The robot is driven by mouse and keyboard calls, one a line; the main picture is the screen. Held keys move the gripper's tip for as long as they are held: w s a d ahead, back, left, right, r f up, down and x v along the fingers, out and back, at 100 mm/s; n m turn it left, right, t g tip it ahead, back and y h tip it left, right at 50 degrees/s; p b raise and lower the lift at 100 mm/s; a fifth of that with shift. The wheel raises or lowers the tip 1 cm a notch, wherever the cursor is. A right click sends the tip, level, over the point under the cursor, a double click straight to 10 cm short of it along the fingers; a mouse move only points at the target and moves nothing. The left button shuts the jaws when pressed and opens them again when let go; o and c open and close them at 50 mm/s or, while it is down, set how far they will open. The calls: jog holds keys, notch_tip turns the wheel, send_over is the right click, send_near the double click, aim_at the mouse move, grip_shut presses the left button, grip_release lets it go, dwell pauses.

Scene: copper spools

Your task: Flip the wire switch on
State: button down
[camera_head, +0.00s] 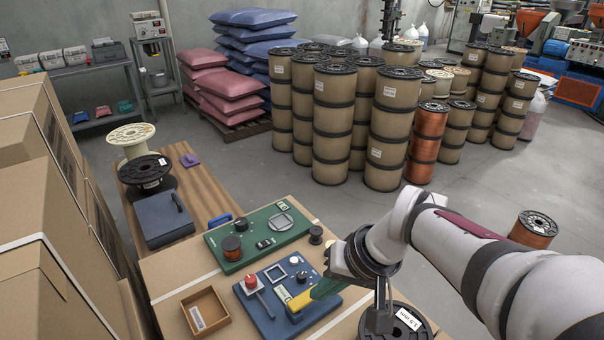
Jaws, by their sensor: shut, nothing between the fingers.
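A blue control panel (258,318) lies on the cardboard-topped surface. A yellow and green piece (300,300) lies over the panel's right part. My gripper (378,325) is shut and empty, pointing down to the right of the panel, in front of a black spool (408,322). My wrist hides the area behind the panel's right edge.
A green board (262,250) with a small copper spool (232,247) lies behind the panel. An open brown box (205,312) is to its left. Stacked cartons (40,180) fill the left side. Tall spool stacks (333,125) stand on the floor behind.

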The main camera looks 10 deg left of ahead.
jog(key=w+a+f+n+t+y, duration=0.1)
jog(key=w+a+f+n, duration=0.2)
jog(key=w, duration=0.9)
jog(key=w+a+f+n+t+y, duration=0.1)
jog(key=w+a+f+n+t, duration=0.1)
jog(key=w+a+f+n, duration=0.2)
jog(key=w+a+f, duration=0.3)
jog(key=w+a, duration=0.2)
jog(key=w, duration=0.3)
jog(key=shift+a+f+t, duration=0.2)
jog(key=shift+a+t, duration=0.1)
jog(key=shift+a, duration=0.05)
send_near(259, 242)
jog(key=w+a, duration=0.2)
jog(key=w, duration=0.1)
jog(key=f, duration=0.1)
jog(key=a+f, duration=0.1)
jog(key=f, duration=0.1)
jog(key=shift+s+f, duration=0.15)
jog(key=shift+s, duration=0.05)
jog(key=shift+a+f, duration=0.1)
jog(key=shift+f, duration=0.3)
